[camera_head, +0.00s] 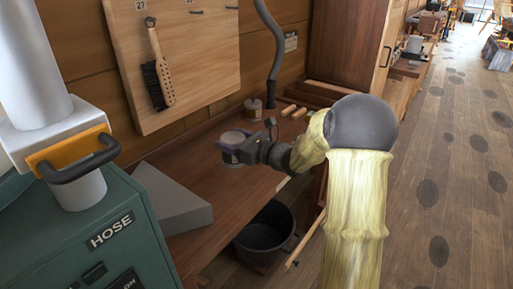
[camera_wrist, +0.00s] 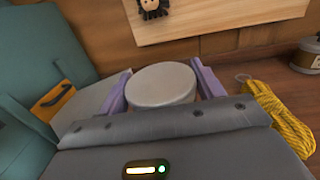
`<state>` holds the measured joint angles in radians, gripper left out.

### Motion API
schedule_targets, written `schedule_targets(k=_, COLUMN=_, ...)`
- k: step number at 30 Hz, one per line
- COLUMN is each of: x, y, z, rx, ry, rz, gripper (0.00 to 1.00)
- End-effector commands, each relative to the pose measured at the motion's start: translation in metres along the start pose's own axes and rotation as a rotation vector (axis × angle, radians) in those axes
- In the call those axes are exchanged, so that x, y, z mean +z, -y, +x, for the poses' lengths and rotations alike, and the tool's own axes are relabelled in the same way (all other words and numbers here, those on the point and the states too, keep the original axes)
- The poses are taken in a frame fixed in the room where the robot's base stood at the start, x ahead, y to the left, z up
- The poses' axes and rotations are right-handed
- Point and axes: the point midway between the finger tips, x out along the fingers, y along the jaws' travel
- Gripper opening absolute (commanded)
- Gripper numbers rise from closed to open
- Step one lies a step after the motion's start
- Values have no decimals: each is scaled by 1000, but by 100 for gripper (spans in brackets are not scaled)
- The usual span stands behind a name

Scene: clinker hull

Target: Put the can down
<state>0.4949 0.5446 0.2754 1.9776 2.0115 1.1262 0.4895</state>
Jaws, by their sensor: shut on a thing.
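The can (camera_head: 233,141) is a pale cylinder with a light grey lid, held between the jaws of my gripper (camera_head: 238,150). In the wrist view the can's round lid (camera_wrist: 161,85) sits between the two purple fingers of my gripper (camera_wrist: 160,92), one on each side. The can is over the wooden bench (camera_head: 235,200). The can's lower part is hard to make out, and I cannot tell whether its base touches the bench.
A grey wedge-shaped block (camera_head: 172,201) and a green hose machine (camera_head: 110,240) are at the left. Another small can (camera_head: 253,107) stands farther back. Yellow rope (camera_wrist: 282,125) lies at the right in the wrist view. A dark pot (camera_head: 266,232) is below the bench.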

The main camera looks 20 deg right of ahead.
Motion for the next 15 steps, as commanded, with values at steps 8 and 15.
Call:
schedule_targets(k=8, x=-8, y=5, z=-4, rx=-10, ry=2, rz=3, gripper=30)
schedule_targets(k=15, x=-50, y=2, z=-2, rx=-4, ry=1, rz=5, gripper=30)
